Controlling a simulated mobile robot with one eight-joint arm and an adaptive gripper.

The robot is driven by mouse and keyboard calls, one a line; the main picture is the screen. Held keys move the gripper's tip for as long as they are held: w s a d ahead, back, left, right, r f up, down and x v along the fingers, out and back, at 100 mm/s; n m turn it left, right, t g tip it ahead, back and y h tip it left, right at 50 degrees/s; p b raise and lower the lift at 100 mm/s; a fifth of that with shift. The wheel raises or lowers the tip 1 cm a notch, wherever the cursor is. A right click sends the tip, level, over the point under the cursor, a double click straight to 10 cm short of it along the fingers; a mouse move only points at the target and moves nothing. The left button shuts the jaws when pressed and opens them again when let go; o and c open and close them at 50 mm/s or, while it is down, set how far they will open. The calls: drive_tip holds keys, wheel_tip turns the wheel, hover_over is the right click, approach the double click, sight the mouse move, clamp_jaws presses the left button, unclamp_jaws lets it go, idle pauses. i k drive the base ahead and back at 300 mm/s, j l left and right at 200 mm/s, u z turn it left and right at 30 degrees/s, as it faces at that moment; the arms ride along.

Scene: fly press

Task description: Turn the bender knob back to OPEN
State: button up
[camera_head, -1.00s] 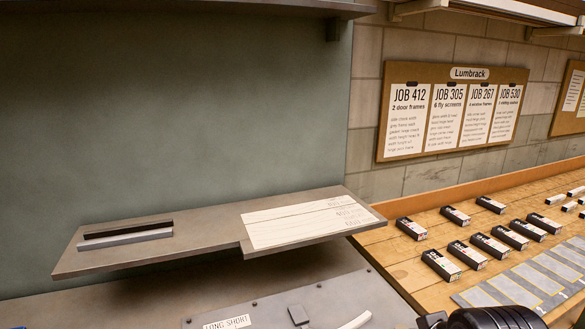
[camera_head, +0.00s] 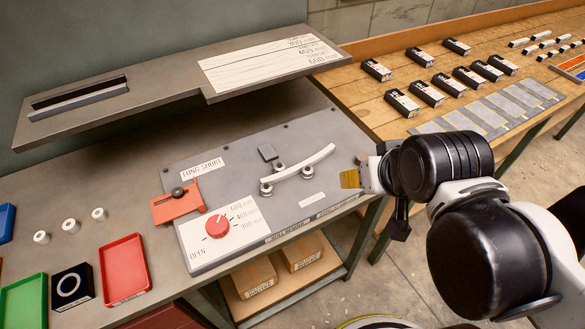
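The bender knob (camera_head: 217,226) is a red round dial on a white scale plate (camera_head: 195,252) at the front left of the grey bender panel. OPEN is printed at the plate's lower left; several mm marks run along its right side. A pale mark on the knob seems to face the upper right, toward the mm marks, but it is too small to be sure.
A curved white bar (camera_head: 305,165) rests by the rollers on the panel. An orange stop block (camera_head: 178,204) sits left of the scale. A grey shelf (camera_head: 160,82) overhangs the back. Red (camera_head: 124,269) and green (camera_head: 24,303) trays stand at the left. Panel space between gripper and knob looks low and open.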

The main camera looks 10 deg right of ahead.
sight(217, 225)
drive_tip(key=j+u, duration=0.1)
drive_tip(key=u, duration=1.1)
drive_tip(key=k+j, duration=0.05)
